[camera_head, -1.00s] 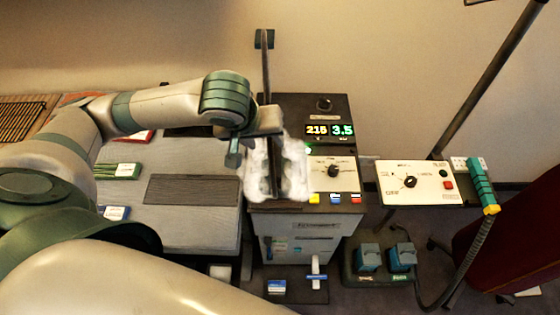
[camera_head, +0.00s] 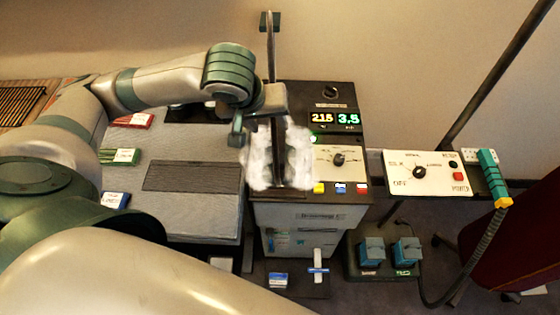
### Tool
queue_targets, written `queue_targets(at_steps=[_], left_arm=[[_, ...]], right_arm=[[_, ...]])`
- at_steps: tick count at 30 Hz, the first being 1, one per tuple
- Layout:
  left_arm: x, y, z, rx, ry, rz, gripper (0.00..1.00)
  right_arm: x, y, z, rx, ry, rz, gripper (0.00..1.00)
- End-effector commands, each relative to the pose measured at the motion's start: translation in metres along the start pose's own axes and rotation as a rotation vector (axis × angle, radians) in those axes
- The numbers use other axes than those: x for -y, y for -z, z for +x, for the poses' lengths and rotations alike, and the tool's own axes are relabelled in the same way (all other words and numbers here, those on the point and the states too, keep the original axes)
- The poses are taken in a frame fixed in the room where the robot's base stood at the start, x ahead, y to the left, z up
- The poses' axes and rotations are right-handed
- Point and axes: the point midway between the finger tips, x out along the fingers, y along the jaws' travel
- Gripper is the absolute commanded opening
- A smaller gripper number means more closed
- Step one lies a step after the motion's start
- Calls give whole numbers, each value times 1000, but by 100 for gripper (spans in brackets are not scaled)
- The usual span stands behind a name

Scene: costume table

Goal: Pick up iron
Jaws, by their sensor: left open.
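My left gripper (camera_head: 257,122) hangs over the left part of the dark control unit, with its jaws apart. Just below it is a white, cloudy patch like steam (camera_head: 262,165). A dark upright piece (camera_head: 279,165) shows inside this patch; I cannot tell whether it is part of the iron. No clear outline of the iron shows, and the patch and gripper hide much of that spot. I cannot tell whether the gripper touches anything there. My right gripper is not in view.
The control unit (camera_head: 350,185) has lit digits and a knob. A grey padded board (camera_head: 190,215) lies left of it, with coloured packets. A second knob panel (camera_head: 425,178), a teal handle with a hose (camera_head: 488,170), and a slanted pole (camera_head: 500,75) stand right.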

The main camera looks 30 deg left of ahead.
Motion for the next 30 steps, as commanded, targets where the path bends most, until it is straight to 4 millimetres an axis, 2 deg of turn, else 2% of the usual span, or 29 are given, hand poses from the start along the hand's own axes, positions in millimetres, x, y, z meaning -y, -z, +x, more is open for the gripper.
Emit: queue_targets(at_steps=[1, 10, 21, 23, 30], left_arm=[[1, -2, 7, -2, -1, 0, 46], [2, -2, 17, -2, 0, 2, 46], [2, -2, 40, -2, 0, 2, 46], [2, -1, 44, 3, 4, 0, 46], [2, -1, 86, 2, 4, 2, 46]], right_arm=[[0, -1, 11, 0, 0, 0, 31], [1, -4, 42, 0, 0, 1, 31], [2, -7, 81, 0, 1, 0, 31], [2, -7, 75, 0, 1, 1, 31], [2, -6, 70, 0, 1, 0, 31]])
